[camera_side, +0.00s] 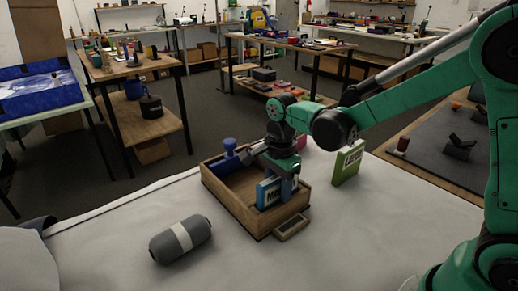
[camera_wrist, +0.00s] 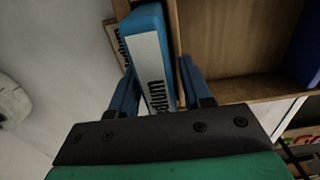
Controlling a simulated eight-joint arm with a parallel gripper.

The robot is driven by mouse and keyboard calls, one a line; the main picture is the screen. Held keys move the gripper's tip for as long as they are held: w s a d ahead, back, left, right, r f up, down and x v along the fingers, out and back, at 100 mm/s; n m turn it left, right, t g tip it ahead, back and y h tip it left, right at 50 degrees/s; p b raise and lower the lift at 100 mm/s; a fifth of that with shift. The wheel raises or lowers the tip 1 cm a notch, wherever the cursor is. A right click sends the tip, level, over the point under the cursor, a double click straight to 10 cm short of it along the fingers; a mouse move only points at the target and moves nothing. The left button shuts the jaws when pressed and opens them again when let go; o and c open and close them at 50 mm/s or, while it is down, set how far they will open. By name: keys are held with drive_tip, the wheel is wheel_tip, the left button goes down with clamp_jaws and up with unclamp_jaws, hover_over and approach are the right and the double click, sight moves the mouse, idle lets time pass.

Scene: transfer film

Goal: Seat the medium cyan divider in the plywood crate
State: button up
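The plywood crate (camera_side: 222,202) stands on the white-covered table, and its wall and floor show in the wrist view (camera_wrist: 235,88). The cyan-blue divider (camera_side: 266,194), with a white lettered label, stands upright at the crate's near end. In the wrist view the divider (camera_wrist: 155,60) lies between my fingers, slightly tilted against them. My gripper (camera_side: 284,182) reaches down over it; in the wrist view my gripper (camera_wrist: 157,75) has one blue finger on each side. Whether both fingers touch it is unclear. The divider's lower edge is hidden, so its seating cannot be told.
A green labelled divider (camera_side: 347,163) stands right of the crate. A dark-blue object (camera_side: 230,149) is at the crate's far left corner. A small wooden plate (camera_side: 291,228) is at its near side. A grey roll (camera_side: 180,240) lies front left. The table's front middle is clear.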

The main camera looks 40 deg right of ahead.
drive_tip(key=shift+o, duration=0.4)
wheel_tip(320, 180, up, 11)
drive_tip(key=shift+r, duration=0.65)
drive_tip(key=shift+s+d+n+t, duration=0.1)
drive_tip(key=shift+s+n+t, duration=0.25)
drive_tip(key=shift+n, duration=0.25)
drive_tip(key=s+d+f+n+t, duration=0.1)
drive_tip(key=s+f+n+t, duration=0.3)
drive_tip(key=n, duration=1.2)
drive_tip(key=s+t, duration=0.2)
drive_tip(key=shift+s+d+f+n, duration=0.2)
drive_tip(key=shift+s+d+n, duration=0.1)
drive_tip(key=shift+d+n, duration=0.1)
